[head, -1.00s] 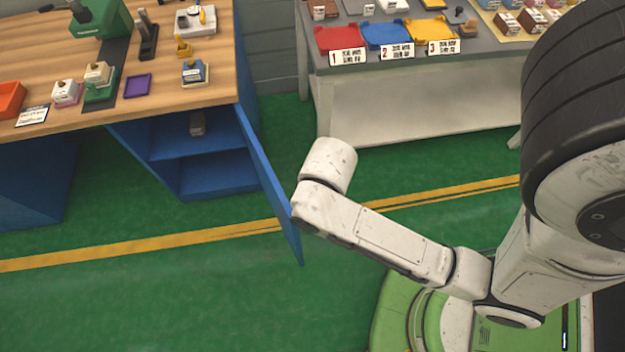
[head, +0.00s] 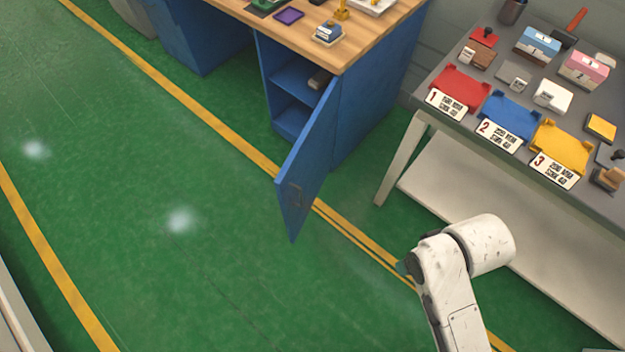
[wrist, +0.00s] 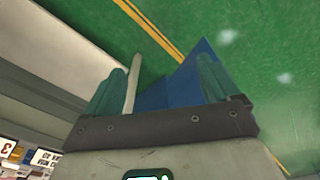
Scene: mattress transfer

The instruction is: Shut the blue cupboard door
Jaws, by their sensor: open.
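The blue cupboard door (head: 308,170) stands open in the head view, swung out from the right side of the blue cupboard (head: 375,105). A thin handle shows near its free edge. The shelves (head: 292,85) inside are partly visible to the left of the door. In the head view my arm is at the lower right, apart from the door, and my gripper's fingers are mostly hidden behind it. In the wrist view my gripper (wrist: 162,72) is open and empty, its two green fingers apart. The blue door (wrist: 205,58) shows beyond and between them, not held.
A grey table (head: 423,104) with red, blue and yellow trays stands to the right of the cupboard, close to my arm. A wooden worktop (head: 375,45) with small items covers the cupboard. Green floor (head: 180,270) is clear to the left and in front of the door.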

